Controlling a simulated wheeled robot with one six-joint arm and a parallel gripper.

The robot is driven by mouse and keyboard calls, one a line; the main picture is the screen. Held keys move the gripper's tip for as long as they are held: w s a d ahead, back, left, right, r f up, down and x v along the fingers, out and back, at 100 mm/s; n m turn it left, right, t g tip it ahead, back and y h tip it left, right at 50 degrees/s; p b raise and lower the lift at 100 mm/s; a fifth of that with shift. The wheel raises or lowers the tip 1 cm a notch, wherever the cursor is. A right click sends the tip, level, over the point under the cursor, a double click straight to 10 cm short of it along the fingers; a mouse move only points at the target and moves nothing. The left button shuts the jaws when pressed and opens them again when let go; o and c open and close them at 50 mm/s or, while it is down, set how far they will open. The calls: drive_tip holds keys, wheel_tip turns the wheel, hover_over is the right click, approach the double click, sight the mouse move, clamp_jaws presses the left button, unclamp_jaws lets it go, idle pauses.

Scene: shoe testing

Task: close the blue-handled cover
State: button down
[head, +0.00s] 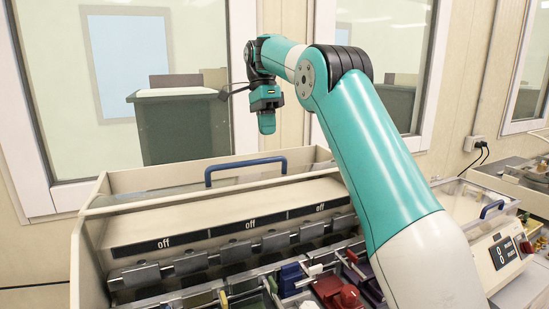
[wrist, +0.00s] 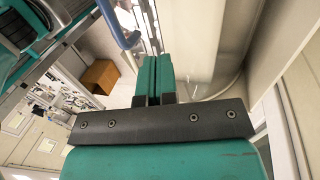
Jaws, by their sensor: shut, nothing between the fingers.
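The large beige machine's clear cover (head: 290,182) is at the top back of its housing, and the clamps and shoe parts in front are exposed. Its blue handle (head: 245,168) is a raised bar across the cover's top. My gripper (head: 267,124) points down above and behind the handle, apart from it, near the window wall. In the wrist view my gripper's teal fingers (wrist: 152,68) are together with nothing between them. A blue handle (wrist: 120,28) shows there just left of the fingertips.
A smaller machine with its own blue handle (head: 491,209) and a display (head: 503,251) stands at the right. Windows and a wall (head: 290,100) stand close behind the large machine. A brown box (wrist: 99,75) sits on the floor in the wrist view.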

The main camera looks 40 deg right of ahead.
sight(275, 172)
drive_tip(key=x, duration=0.2)
drive_tip(key=shift+s+a+f, duration=0.1)
drive_tip(key=shift+s+f, duration=0.1)
drive_tip(key=shift+f, duration=0.15)
drive_tip(key=shift+s+a+f, duration=0.15)
drive_tip(key=shift+s+f, duration=0.1)
drive_tip(key=shift+s, duration=0.35)
drive_tip(key=shift+s+a+f, duration=0.15)
drive_tip(key=shift+s+f, duration=0.1)
drive_tip(key=shift+s, duration=0.3)
drive_tip(key=shift+s+a+f, duration=0.2)
drive_tip(key=shift+s+f, duration=0.05)
drive_tip(key=shift+s, duration=0.45)
